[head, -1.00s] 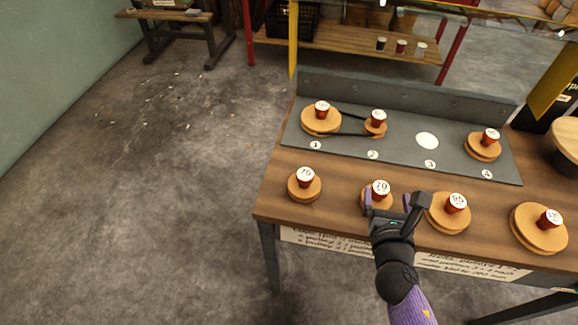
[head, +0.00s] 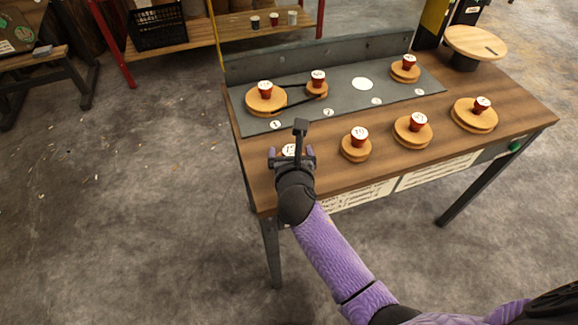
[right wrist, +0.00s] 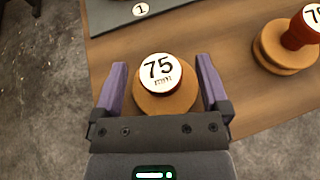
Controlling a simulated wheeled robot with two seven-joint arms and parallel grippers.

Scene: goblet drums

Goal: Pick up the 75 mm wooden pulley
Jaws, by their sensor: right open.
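The 75 mm wooden pulley (right wrist: 164,103) stands on the table in the right wrist view, with a red knob and a white cap marked 75 on top. In the head view only its white cap (head: 290,150) shows; my right gripper hides the rest. My right gripper (right wrist: 161,88) is open, with one purple finger on each side of the pulley and knob. In the right wrist view there are gaps between fingers and knob. The right gripper (head: 292,158) also shows in the head view at the table's left front. My left gripper is not in view.
The 70 pulley (head: 356,147) stands to the right, then two larger pulleys (head: 412,131) (head: 474,115) along the front. Behind is a grey plate (head: 345,106) with a belt joining two pulleys, a third pulley and a white spot. The wooden table (head: 400,165) has a low back wall.

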